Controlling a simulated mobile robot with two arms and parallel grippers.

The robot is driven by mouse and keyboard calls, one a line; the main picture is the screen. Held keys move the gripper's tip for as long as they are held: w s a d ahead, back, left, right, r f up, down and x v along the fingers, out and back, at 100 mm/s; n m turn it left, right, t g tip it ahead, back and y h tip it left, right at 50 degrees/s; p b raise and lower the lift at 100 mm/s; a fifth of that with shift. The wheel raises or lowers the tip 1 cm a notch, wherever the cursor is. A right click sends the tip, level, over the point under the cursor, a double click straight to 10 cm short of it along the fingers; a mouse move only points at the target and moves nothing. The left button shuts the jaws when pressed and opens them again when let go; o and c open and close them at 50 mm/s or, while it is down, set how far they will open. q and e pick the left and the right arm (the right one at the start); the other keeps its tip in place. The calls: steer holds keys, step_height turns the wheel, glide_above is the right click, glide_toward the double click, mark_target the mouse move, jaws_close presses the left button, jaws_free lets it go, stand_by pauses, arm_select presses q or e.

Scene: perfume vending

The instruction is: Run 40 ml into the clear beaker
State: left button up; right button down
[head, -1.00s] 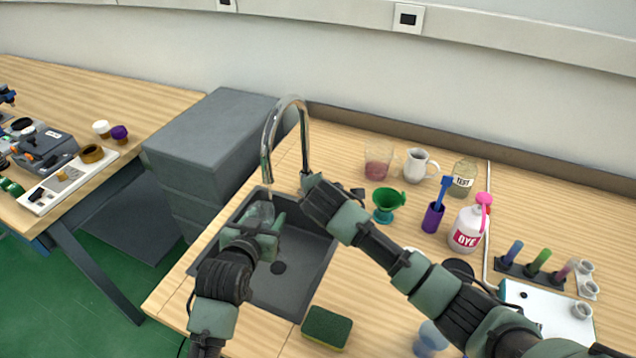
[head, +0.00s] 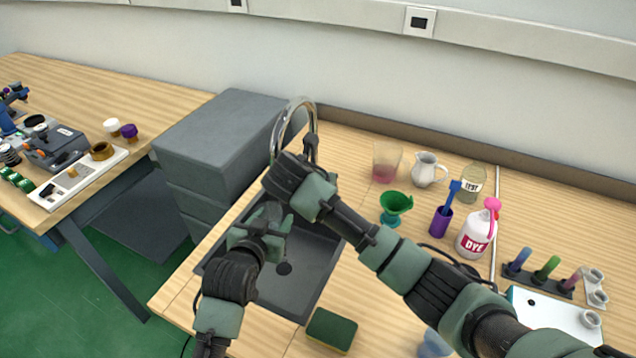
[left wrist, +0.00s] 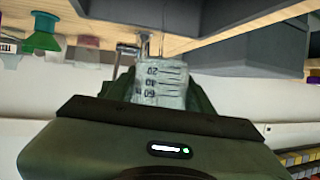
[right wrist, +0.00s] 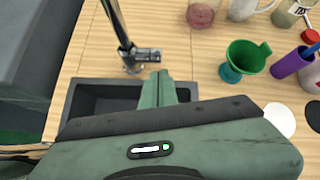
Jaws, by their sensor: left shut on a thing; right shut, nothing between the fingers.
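The clear beaker (left wrist: 160,84) with printed volume marks is held in my left gripper (left wrist: 158,90); I cannot tell how much liquid it holds. In the head view my left gripper (head: 272,224) is over the sink (head: 295,288), and the beaker is mostly hidden there. The chrome tap (head: 297,102) arches over the sink's far end; its spout tip is hidden behind my right gripper (head: 280,180). In the right wrist view my right gripper (right wrist: 160,82) is shut and empty, close to the tap base and lever (right wrist: 140,56).
Right of the sink stand a glass with pink liquid (head: 386,163), a white jug (head: 426,170), a green funnel (head: 396,204), a purple holder (head: 441,222) and a dye bottle (head: 476,233). A sponge (head: 331,329) lies at the front. Grey drawers (head: 215,140) stand left.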

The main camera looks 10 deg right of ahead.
steer(key=shift+x, duration=2.35)
steer(key=shift+w+r, duration=0.1)
steer(key=shift+r, duration=0.1)
steer(key=shift+w+d+r, duration=0.55)
steer(key=shift+w+r, duration=0.15)
steer(key=shift+w, duration=0.1)
steer(key=shift+w+d+r+g+y, duration=0.3)
steer(key=shift+w+r+g, duration=0.05)
steer(key=shift+w+g, duration=0.15)
steer(key=shift+w+d+r, duration=0.65)
steer(key=shift+w+r, duration=0.1)
steer(key=shift+w, duration=0.1)
step_height(320, 180, up, 9)
steer(key=s+a, duration=0.1)
steer(key=s, duration=0.2)
steer(key=shift+a+f, duration=0.2)
steer(key=shift+a, duration=0.05)
